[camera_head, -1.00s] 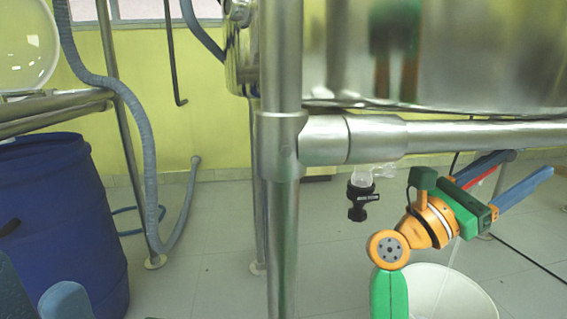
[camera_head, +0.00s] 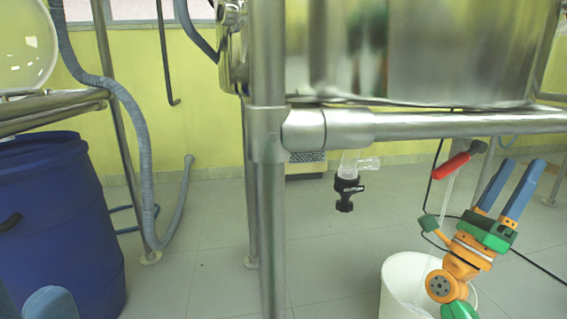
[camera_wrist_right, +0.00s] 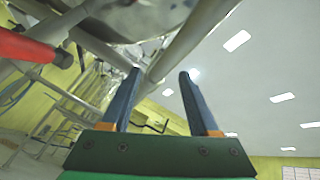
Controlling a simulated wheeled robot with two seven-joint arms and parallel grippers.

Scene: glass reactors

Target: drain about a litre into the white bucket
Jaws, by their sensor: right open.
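The white bucket (camera_head: 393,289) stands on the floor at the lower right of the head view, partly hidden by my right arm. A red valve handle (camera_head: 452,166) sits under the steel rail above it and also shows in the right wrist view (camera_wrist_right: 28,46). A thin pale stream (camera_head: 447,200) drops from below the valve toward the bucket. The liquid level is not clear. My right gripper (camera_head: 523,167) is open and empty, pointing up, to the right of the handle and apart from it.
A glass outlet with a black valve (camera_head: 346,190) hangs under the rail (camera_head: 420,126), left of the red handle. A steel post (camera_head: 268,200) stands in the middle. A blue drum (camera_head: 60,225) and grey hose (camera_head: 140,130) are at left. A black cable crosses the floor at right.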

